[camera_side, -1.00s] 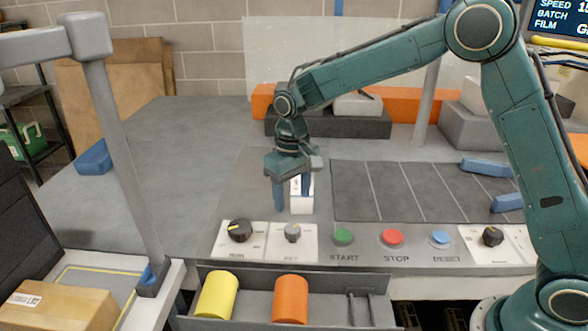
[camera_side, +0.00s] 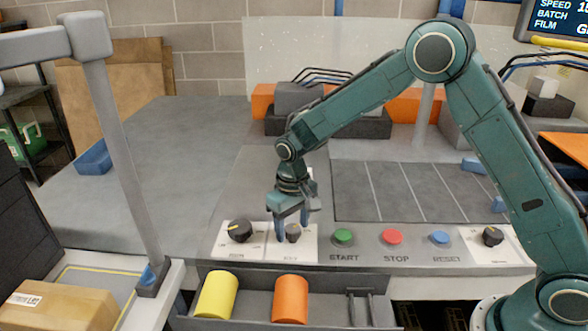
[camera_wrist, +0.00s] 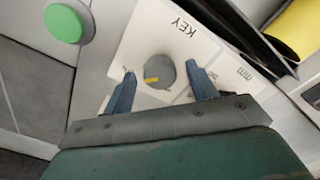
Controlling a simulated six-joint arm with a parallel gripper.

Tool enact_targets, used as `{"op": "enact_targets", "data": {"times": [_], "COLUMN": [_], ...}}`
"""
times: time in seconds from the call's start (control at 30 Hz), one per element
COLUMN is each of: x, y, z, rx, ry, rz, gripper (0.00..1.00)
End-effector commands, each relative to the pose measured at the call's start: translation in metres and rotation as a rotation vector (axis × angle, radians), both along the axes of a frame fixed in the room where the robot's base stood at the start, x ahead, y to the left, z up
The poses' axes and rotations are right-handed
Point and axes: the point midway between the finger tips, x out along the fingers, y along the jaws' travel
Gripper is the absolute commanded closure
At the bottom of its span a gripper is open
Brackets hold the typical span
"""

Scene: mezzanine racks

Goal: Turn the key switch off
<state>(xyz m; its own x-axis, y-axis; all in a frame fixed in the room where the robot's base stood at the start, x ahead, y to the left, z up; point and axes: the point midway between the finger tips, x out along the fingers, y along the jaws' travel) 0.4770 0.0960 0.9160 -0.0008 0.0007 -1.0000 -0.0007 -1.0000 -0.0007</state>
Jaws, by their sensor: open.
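The key switch (camera_side: 292,233) is a small grey knob on a white plate of the control panel, left of the green START button. In the wrist view the key switch (camera_wrist: 159,72) is a round grey knob with a yellow mark, on a white plate (camera_wrist: 185,28) lettered KEY. My gripper (camera_side: 292,232) is open and points down over it. In the wrist view the blue fingers of my gripper (camera_wrist: 164,78) stand on either side of the knob, with gaps between. I cannot tell how far above the plate the fingertips are. The smaller lettering is partly hidden by the fingers.
A black dial (camera_side: 240,231) sits close on the left. The green START button (camera_side: 344,236), red STOP button (camera_side: 392,237) and blue RESET button (camera_side: 439,238) are to the right. A tray with yellow (camera_side: 217,295) and orange (camera_side: 290,299) cylinders lies in front.

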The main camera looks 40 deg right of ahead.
Motion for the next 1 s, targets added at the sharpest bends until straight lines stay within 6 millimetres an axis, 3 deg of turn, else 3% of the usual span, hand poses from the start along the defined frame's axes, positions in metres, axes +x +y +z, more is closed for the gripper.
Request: {"op": "enact_targets", "data": {"times": [0.07,0.2,0.3,0.67,1.0], "x": [0.0000,0.0000,0.0000,0.0002,0.0005], "y": [0.0000,0.0000,0.0000,0.0001,0.0001], "z": [0.0001,0.0002,0.0003,0.0005,0.0006], "rx": [0.000,0.000,0.000,0.000,-0.001], "ry": [0.000,0.000,0.000,0.000,-0.002], "rz": [0.000,0.000,0.000,0.037,0.221], "gripper": [0.45,0.72,0.87,0.87,0.87]}}
